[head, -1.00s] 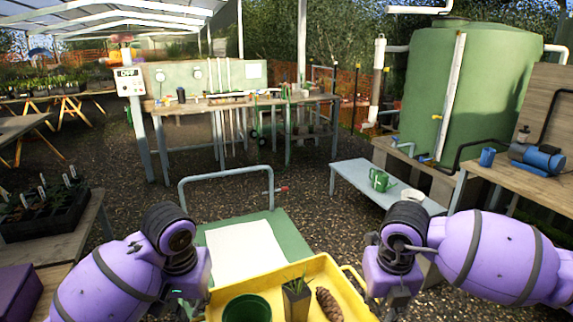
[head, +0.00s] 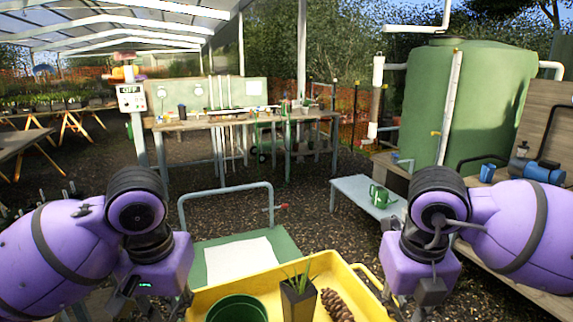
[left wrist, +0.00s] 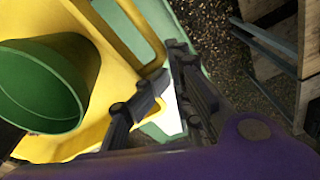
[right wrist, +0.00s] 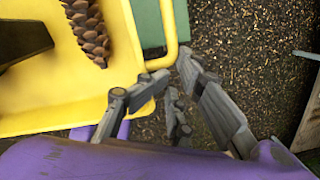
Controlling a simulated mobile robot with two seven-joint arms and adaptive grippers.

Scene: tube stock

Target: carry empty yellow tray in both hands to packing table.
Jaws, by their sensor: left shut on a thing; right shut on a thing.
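The yellow tray (head: 345,277) is at the bottom middle of the head view, partly cut off by the edge. It is not empty: it holds a green pot (head: 237,309), a dark pot with a spiky plant (head: 299,300) and a brown pine cone (head: 337,305). My left gripper (head: 182,304) is shut on the tray's left side; the left wrist view shows its fingers (left wrist: 163,78) at the yellow rim. My right gripper (head: 396,300) is shut on the right side; its fingers (right wrist: 166,78) are at the yellow handle in the right wrist view.
A green flatbed trolley (head: 283,247) with a grey handle and white sheet (head: 240,260) stands just beyond the tray. A long workbench (head: 240,120) stands at the back. A low grey bench (head: 352,190) with a green mug (head: 379,196) is to the right. Gravel lies open between.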

